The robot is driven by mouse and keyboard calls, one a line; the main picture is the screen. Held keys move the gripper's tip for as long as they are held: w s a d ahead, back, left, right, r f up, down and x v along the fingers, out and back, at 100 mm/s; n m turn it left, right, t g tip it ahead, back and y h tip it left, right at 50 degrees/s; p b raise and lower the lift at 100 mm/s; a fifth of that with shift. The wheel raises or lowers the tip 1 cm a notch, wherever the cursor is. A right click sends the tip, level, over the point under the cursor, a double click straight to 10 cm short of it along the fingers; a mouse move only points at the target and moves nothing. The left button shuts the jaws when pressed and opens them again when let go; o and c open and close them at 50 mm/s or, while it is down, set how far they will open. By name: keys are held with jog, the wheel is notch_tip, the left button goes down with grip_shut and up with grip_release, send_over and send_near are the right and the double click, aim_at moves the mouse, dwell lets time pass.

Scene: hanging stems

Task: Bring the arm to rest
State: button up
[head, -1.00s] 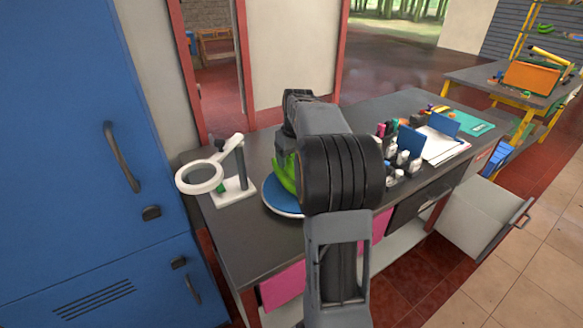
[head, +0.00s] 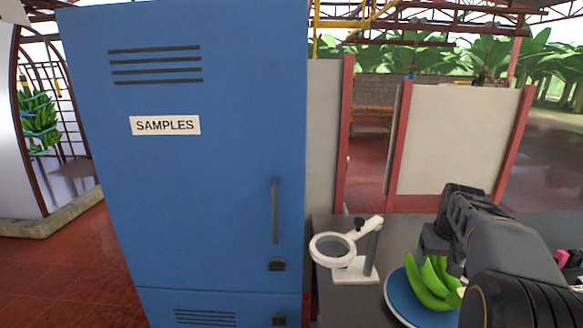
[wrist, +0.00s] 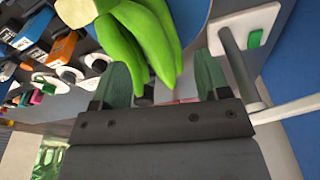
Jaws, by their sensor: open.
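My gripper (wrist: 165,88) is open in the wrist view, its two green-grey fingers apart. A bunch of green bananas (wrist: 140,35) lies just beyond the fingers; I cannot tell from this view whether they touch. In the head view my arm reaches in from the lower right, and the gripper end is by the bananas (head: 430,283). The bananas rest on a round blue plate (head: 402,300) on the dark bench (head: 335,300). My arm hides part of the bench and the bunch's right side.
A white ring magnifier on a stand (head: 333,250) stands left of the plate. A tall blue cabinet (head: 220,200) marked SAMPLES is left of the bench. Another banana bunch (head: 40,122) hangs at far left.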

jog(key=s+a+f+n+t, duration=0.1)
jog(key=s+a+f, duration=0.1)
jog(key=s+a, duration=0.6)
jog(key=s+a+f+n+p, duration=0.1)
jog(key=s+a+f, duration=0.1)
jog(key=s+a, duration=0.6)
jog(key=a, duration=0.5)
jog(key=shift+f+n+t, duration=0.2)
jog(key=shift+n+t, duration=0.2)
